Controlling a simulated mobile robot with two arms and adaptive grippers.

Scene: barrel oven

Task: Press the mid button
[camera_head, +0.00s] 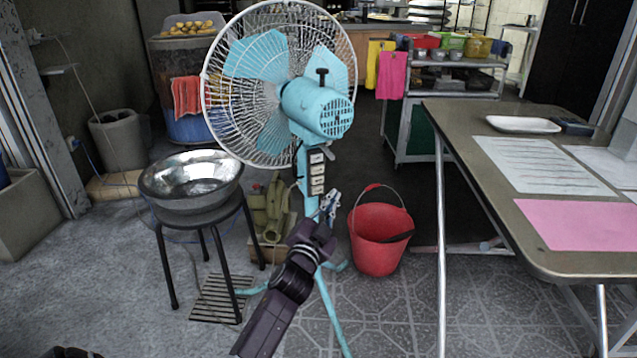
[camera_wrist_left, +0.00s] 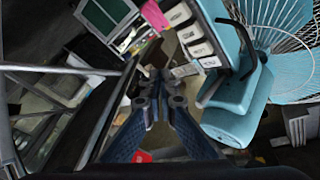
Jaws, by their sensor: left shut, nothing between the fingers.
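A light-blue standing fan (camera_head: 318,108) with a white wire cage stands in the middle of the head view. Its pole carries a button panel (camera_head: 316,172) with several pale buttons in a column. In the left wrist view the button panel (camera_wrist_left: 194,36) is at the upper middle, with dark markings too small to read surely. My left gripper (camera_head: 331,203) is just below and right of the panel in the head view. It is shut and empty. In the left wrist view the gripper (camera_wrist_left: 164,88) appears below the buttons; I cannot tell whether it touches the panel. My right gripper is out of view.
A metal bowl (camera_head: 192,181) sits on a black stool (camera_head: 168,263) left of the fan. A red bucket (camera_head: 379,240) stands on the floor to its right. A table (camera_head: 455,125) with papers fills the right side. Tiled floor in front is mostly open.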

